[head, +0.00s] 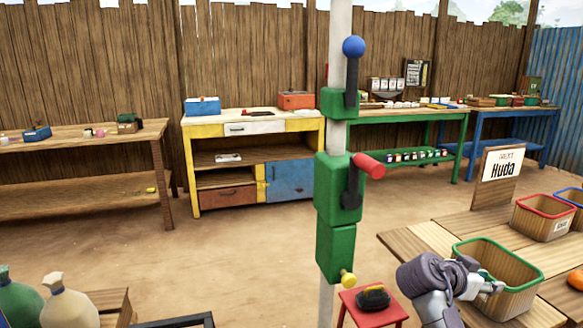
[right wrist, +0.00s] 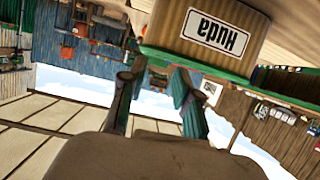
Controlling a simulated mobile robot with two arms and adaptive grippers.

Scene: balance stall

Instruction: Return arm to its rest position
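My right gripper (head: 485,281) is at the lower right of the head view, in front of a wicker basket with a green rim (head: 528,289). In the right wrist view the two fingers of the gripper (right wrist: 158,72) stand apart with nothing seen between them. A basket with a green rim and a "Huda" label (right wrist: 216,31) appears upside down just past the fingertips. I cannot tell whether a finger touches its rim. My left gripper is not in the head view.
A wooden table (head: 425,240) carries the baskets, including a red-rimmed one (head: 541,218), and a "Huda" sign (head: 498,177). A pole with green boxes and levers (head: 338,185) stands mid-view. A red stool (head: 372,313) holds a dark object. Open sandy ground lies left of the pole.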

